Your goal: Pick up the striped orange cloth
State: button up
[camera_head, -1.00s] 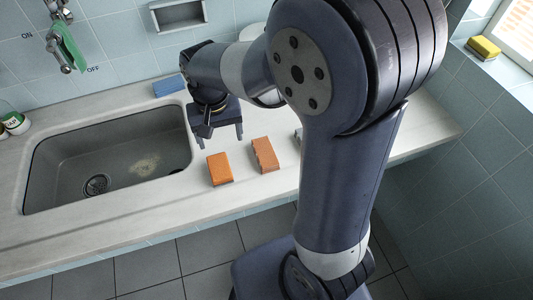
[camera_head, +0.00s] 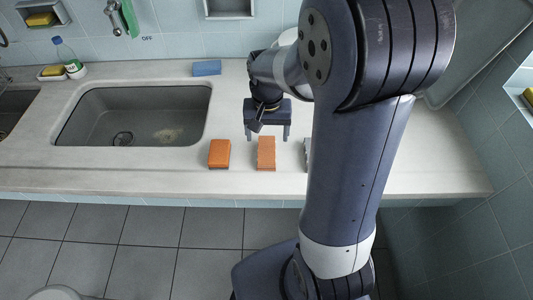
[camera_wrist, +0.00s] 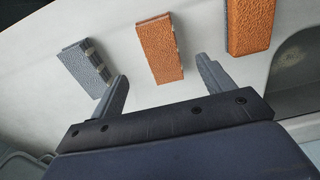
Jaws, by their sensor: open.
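The striped orange cloth looks like a folded orange block (camera_head: 266,153) with pale marks along one side. It lies on the counter, the middle one of three blocks in a row. It also shows in the wrist view (camera_wrist: 160,48), ahead of and between the fingertips. My gripper (camera_head: 267,134) is open and empty, just behind the cloth in the head view. In the wrist view its two fingers (camera_wrist: 163,72) point toward the cloth without visibly gripping it. The exact height of the fingers above the counter is hard to tell.
A plainer orange block (camera_head: 219,153) lies to the left, and a grey block with a striped side (camera_wrist: 85,68) on the other side, mostly behind my arm in the head view. A blue sponge (camera_head: 207,68) lies at the back. The sink (camera_head: 135,115) is left.

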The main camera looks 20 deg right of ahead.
aim_at(267, 150)
jog(key=f, duration=0.8)
jog(key=shift+w, duration=0.2)
jog(key=c, duration=1.1)
